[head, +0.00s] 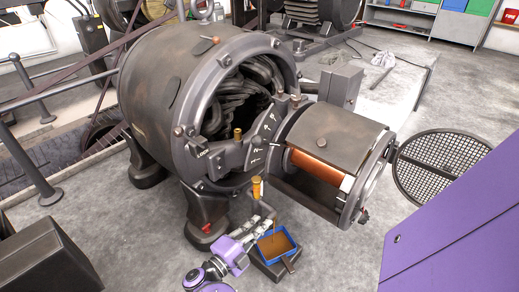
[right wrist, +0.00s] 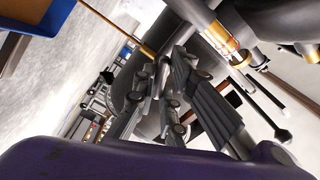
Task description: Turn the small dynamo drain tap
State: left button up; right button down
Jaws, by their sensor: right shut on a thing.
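The large dark dynamo (head: 165,85) stands on feet, with a small machine with a copper roller (head: 325,168) on its right side. A short brass drain tap (head: 256,188) hangs low at its front. My right gripper (head: 268,218) is at the tap's lower end, its fingers closed. In the right wrist view the closed fingers (right wrist: 172,62) sit beside a brass and white-banded tube (right wrist: 217,36); the gripped part is mostly hidden between them. My left gripper is out of view.
The blue tray (head: 291,241) with brown content stands on a dark block just right of my gripper. A red part (head: 207,228) sits on the dynamo's foot. A round mesh grate (head: 440,165) lies right, and a purple panel (head: 450,240) fills the lower right.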

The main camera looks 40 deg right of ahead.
jog(key=m, duration=0.4)
jog(key=shift+m, duration=0.4)
jog(key=c, duration=1.8)
grip_release()
jog(key=a, duration=1.2)
jog(key=shift+s, duration=0.4)
